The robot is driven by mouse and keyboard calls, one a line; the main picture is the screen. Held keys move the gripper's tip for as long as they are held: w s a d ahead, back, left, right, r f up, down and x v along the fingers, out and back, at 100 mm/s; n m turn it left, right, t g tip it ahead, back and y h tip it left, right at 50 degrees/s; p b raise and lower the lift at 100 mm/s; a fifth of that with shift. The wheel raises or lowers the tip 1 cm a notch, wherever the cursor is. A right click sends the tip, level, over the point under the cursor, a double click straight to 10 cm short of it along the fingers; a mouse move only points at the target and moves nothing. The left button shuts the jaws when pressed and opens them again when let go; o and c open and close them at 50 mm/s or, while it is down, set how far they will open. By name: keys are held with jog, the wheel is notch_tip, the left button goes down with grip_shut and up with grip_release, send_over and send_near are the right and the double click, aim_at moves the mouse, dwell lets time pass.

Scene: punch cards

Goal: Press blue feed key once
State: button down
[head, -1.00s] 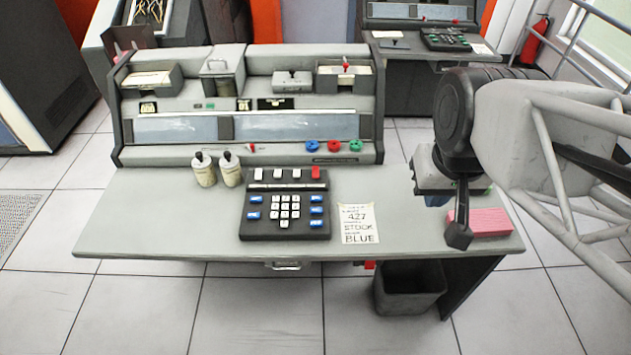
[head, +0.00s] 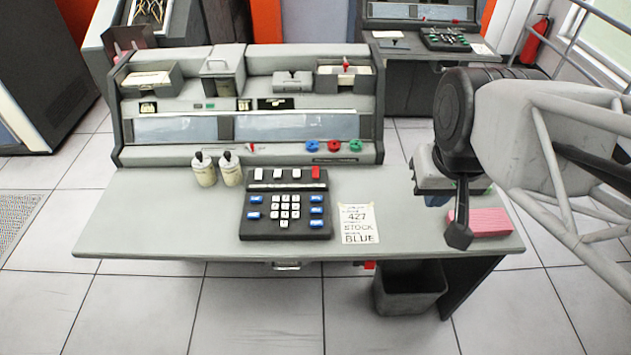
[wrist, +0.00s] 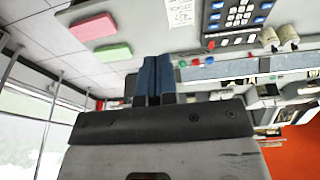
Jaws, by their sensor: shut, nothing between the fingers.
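A round blue key (head: 312,146) sits at the left of a row on the console's lower front, with a red key (head: 334,145) and a green key (head: 355,145) to its right. More blue keys stand on the dark keypad (head: 286,232) on the desk. No lettering on the keys is readable, so I cannot tell which is the feed key. My gripper (head: 437,201) is above the right part of the desk, fingers down, well right of all the keys and touching none. In the wrist view its blue fingers (wrist: 153,80) are together and empty.
A card reading 427, STOCK, BLUE (head: 358,224) lies right of the keypad. A pink block (head: 482,222) is at the desk's right, and a green block (wrist: 112,52) is near it. Two cups (head: 204,170) stand left. The desk's left part is clear.

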jog(key=m+t+y, duration=0.4)
jog(key=m+y, duration=0.2)
jog(key=m, duration=1.3)
send_over(316, 224)
notch_tip(316, 224, down, 24)
jog(key=shift+n, duration=0.3)
jog(key=shift+f, duration=4.35)
jog(key=shift+f, duration=0.2)
jog(key=shift+f, duration=0.2)
